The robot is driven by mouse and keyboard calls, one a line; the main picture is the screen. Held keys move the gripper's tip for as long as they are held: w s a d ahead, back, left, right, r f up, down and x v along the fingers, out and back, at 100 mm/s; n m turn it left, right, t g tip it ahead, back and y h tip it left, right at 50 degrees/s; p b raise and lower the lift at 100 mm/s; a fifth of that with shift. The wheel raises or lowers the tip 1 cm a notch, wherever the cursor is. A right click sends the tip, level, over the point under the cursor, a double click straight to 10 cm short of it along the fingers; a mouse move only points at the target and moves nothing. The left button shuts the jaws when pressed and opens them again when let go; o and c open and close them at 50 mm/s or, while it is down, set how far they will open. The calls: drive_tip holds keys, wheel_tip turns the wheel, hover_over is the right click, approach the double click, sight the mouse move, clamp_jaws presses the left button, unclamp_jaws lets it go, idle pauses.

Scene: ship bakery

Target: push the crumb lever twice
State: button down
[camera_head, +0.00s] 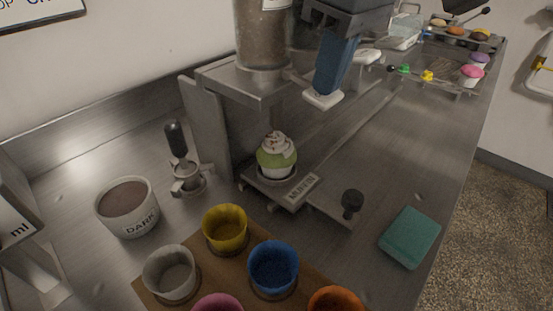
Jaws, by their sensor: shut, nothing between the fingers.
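The crumb dispenser is a clear cylinder of brown crumbs (263,35) on a metal stand (240,82). A thin metal piece (295,78) runs from its base toward my gripper; I cannot tell if it is the crumb lever, and its far end is hidden behind my gripper. My gripper (323,98) points down just right of the dispenser, shut and empty. I cannot tell if it touches the lever. Below the dispenser, a green cupcake with white, brown-flecked topping (277,152) stands upright on a plate labelled MUFFIN (292,197). A black knob (352,200) stands at that plate's right.
A tamper-like tool with black handle (176,140) and a DARK bowl (128,207) stand left. A yellow cup (226,229), a blue cup (273,268) and others are in front. A teal sponge (410,237) lies right. Cupcakes (471,75) stand at the back right.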

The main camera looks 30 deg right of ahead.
drive_tip(key=shift+r, duration=0.15)
drive_tip(key=shift+w+p+v, duration=0.2)
drive_tip(key=shift+p+v, duration=0.75)
drive_tip(key=shift+p, duration=0.1)
drive_tip(key=shift+w+p+v, duration=0.15)
drive_tip(key=shift+p+v, duration=0.75)
drive_tip(key=shift+p, duration=0.1)
drive_tip(key=shift+a, duration=0.15)
drive_tip(key=shift+s+b+x, duration=0.2)
drive_tip(key=shift+b+x, duration=0.4)
drive_tip(key=shift+x, duration=0.4)
drive_tip(key=shift+s+b+x, duration=0.15)
drive_tip(key=shift+b+x, duration=0.4)
drive_tip(key=shift+x, duration=0.4)
drive_tip(key=shift+w+p+v, duration=0.2)
drive_tip(key=shift+p+v, duration=0.75)
drive_tip(key=shift+p, duration=0.1)
drive_tip(key=shift+w+p+v, duration=0.15)
drive_tip(key=shift+p+v, duration=0.8)
drive_tip(key=shift+p, duration=0.05)
drive_tip(key=shift+r, duration=0.1)
